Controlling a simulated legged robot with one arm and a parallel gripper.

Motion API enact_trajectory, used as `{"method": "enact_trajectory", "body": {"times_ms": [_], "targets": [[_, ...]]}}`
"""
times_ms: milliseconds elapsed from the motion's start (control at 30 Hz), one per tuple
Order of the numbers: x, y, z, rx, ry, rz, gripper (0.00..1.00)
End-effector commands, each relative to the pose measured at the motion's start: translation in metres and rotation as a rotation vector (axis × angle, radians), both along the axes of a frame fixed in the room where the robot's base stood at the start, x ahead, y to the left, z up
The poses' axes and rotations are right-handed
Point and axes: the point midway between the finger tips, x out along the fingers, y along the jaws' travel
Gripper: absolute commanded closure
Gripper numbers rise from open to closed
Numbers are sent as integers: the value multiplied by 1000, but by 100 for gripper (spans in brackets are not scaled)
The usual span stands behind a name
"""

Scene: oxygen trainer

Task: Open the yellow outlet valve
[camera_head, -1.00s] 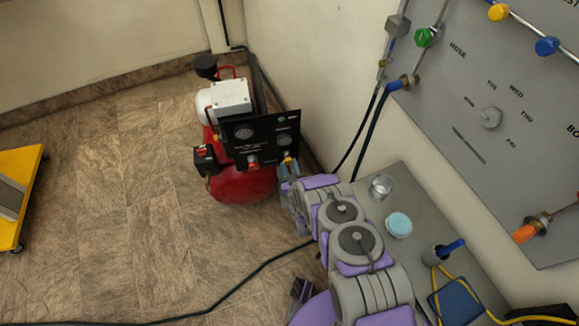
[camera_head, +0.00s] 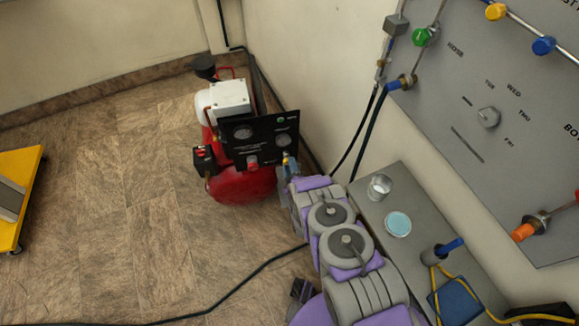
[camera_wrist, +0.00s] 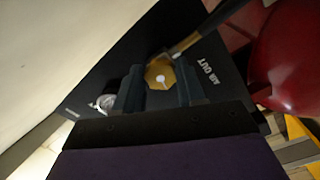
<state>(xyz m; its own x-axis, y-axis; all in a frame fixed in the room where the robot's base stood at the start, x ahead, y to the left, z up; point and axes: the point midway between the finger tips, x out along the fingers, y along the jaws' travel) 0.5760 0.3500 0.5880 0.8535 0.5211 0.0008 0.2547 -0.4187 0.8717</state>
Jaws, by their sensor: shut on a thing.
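The yellow outlet valve (camera_wrist: 159,72) is a faceted knob on the black panel, beside the words "AIR OUT". In the wrist view my gripper (camera_wrist: 160,84) has one finger on each side of the knob and is shut on it. In the head view the black panel (camera_head: 262,142) is on the front of the red compressor (camera_head: 236,186). There my gripper (camera_head: 289,166) reaches the panel's lower right corner and mostly hides the yellow valve.
A grey table (camera_head: 377,215) stands right of my arm with a glass (camera_head: 379,187) and a light-blue round item (camera_head: 398,224). A wall panel (camera_head: 465,75) with coloured valves is at the right. A black hose (camera_head: 245,285) crosses the floor.

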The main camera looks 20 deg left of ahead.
Motion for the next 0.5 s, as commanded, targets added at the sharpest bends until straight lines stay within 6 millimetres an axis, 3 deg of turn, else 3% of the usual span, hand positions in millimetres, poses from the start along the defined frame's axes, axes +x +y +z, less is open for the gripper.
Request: {"method": "enact_trajectory", "body": {"times_ms": [500], "targets": [[-5, 4, -3, -421, -249, 14, 91]]}}
